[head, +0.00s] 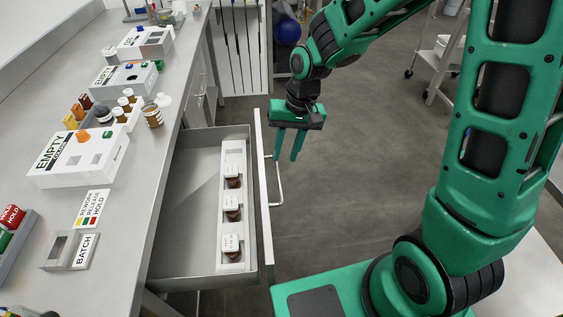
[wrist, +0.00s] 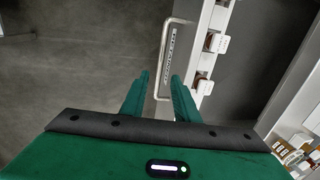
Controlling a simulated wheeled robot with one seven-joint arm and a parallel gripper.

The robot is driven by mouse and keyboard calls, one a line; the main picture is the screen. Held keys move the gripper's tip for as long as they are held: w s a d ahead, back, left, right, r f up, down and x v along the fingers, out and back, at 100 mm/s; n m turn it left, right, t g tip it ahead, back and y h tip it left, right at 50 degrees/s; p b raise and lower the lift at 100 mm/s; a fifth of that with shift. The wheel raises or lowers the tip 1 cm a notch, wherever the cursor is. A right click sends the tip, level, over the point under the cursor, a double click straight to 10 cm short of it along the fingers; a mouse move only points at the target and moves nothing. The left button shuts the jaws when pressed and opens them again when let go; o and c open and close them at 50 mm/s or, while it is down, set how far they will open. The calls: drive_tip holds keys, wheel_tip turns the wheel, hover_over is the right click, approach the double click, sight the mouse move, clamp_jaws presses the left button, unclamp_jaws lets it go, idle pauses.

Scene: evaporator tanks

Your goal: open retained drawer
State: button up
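The retained drawer (head: 205,133) is pulled well out from under the bench, showing its grey inside. Its white front panel (head: 263,200) carries a bar handle (head: 278,185). The wrist view shows the handle (wrist: 163,60) beside a printed label on the drawer front. My gripper (head: 286,158) is open, its two green fingers pointing down by the far end of the handle. In the wrist view one end of the handle lies between the spread fingers (wrist: 160,90). The fingers do not look closed on it; whether they touch it I cannot tell.
A white rack (head: 232,165) with several capped brown bottles sits inside the drawer. The bench at left holds an EMPTY box (head: 78,155), more boxes, bottles and a BATCH holder (head: 70,250). Grey floor (head: 350,170) is clear right of the drawer. A wheeled cart (head: 440,65) stands behind.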

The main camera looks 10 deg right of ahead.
drive_tip(key=shift+d+r, duration=0.15)
drive_tip(key=shift+r, duration=0.55)
drive_tip(key=shift+d+r, duration=0.15)
drive_tip(key=shift+r, duration=0.55)
drive_tip(key=s+d+r+m+h, duration=0.1)
drive_tip(key=s+d+r, duration=0.25)
drive_tip(key=d, duration=0.45)
drive_tip(key=s+d+r+m+h, duration=0.1)
drive_tip(key=s+d+r, duration=0.1)
drive_tip(key=s+d, duration=0.5)
drive_tip(key=s+d+r+m, duration=0.2)
drive_tip(key=s+d+m, duration=0.1)
drive_tip(key=s+d, duration=0.7)
drive_tip(key=s, duration=0.3)
drive_tip(key=shift+d+r, duration=0.2)
drive_tip(key=shift+r, duration=0.2)
